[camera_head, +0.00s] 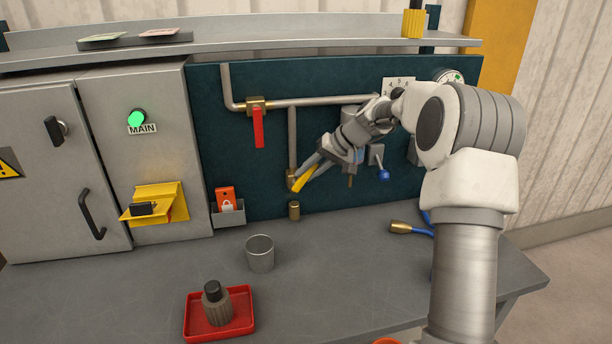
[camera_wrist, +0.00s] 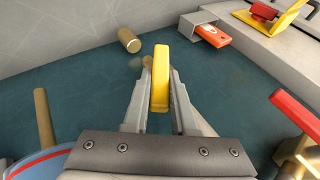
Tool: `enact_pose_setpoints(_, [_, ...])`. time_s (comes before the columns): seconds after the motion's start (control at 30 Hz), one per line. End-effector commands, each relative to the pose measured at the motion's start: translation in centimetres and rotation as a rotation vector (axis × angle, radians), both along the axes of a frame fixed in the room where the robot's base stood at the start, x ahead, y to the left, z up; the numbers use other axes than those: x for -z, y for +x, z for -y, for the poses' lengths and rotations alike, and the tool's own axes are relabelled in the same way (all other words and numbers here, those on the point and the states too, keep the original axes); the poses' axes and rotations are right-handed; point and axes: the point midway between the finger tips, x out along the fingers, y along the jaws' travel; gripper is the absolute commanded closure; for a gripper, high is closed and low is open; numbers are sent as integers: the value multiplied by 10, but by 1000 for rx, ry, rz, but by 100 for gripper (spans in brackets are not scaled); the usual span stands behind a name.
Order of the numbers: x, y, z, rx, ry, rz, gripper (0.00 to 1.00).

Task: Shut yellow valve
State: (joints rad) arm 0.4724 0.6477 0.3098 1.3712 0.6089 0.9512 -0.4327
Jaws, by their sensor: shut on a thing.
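The yellow valve handle (camera_head: 301,183) sits at the lower end of a vertical pipe (camera_head: 292,135) on the dark teal panel. It slants from lower left to upper right, at an angle to the pipe. My gripper (camera_head: 311,169) reaches it from the upper right. In the wrist view the yellow handle (camera_wrist: 160,90) lies between both fingers of my gripper (camera_wrist: 161,76), which is shut on it. The brass valve body (camera_head: 290,176) is partly hidden behind the handle and fingers.
A red valve handle (camera_head: 259,128) hangs down at the left. A blue-tipped lever (camera_head: 383,174) is to the right of my gripper. A brass fitting (camera_head: 294,210) is below the yellow valve. A metal cup (camera_head: 260,254) and red tray (camera_head: 247,326) stand on the bench.

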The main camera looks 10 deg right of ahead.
Motion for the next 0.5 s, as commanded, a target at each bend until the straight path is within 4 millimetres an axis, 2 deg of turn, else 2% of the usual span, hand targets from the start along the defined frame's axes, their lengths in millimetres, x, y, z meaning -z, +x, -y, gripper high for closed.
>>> enact_pose_setpoints(0.5, [1,0,2,1,34,1,100])
